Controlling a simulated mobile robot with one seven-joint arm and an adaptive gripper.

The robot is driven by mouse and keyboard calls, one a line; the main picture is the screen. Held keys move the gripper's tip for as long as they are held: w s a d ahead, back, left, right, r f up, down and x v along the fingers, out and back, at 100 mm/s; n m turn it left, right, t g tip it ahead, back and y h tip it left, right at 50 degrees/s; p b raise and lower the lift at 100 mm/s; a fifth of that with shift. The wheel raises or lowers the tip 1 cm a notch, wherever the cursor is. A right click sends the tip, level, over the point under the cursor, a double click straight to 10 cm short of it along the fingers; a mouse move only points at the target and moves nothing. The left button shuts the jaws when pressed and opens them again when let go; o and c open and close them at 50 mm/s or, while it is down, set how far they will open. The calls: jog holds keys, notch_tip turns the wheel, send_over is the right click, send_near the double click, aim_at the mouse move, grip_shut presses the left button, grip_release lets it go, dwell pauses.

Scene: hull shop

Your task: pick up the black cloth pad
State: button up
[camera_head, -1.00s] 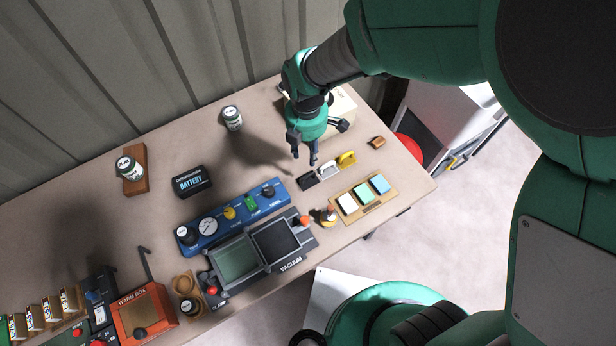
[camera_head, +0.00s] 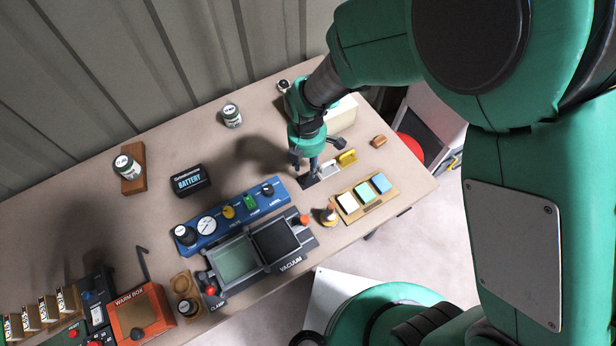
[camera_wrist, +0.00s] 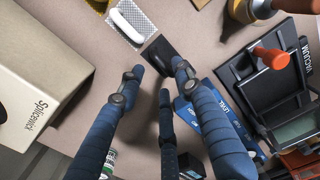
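The black cloth pad (camera_head: 308,181) lies on the bench, at the near-left end of a short row with a white-handled pad (camera_head: 328,169) and a yellow one (camera_head: 347,157). In the wrist view the black pad (camera_wrist: 158,48) is just beyond my fingertips, partly covered by them. My gripper (camera_head: 305,164) points down over the pad in the head view, hiding part of it. In the wrist view my gripper (camera_wrist: 158,76) has its blue fingers spread apart with nothing held between them. I cannot tell the exact height gap to the pad.
A cream box (camera_wrist: 35,85) stands close to the left of my fingers in the wrist view. The vacuum unit (camera_head: 283,241) and blue control panel (camera_head: 227,212) lie nearby. A wooden tray (camera_head: 378,200) holds coloured blocks. A battery (camera_head: 190,181) sits farther left.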

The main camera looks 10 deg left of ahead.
jog(key=shift+s+f+b, duration=0.15)
jog(key=shift+f+b, duration=0.45)
jog(key=shift+f, duration=2)
grip_shut()
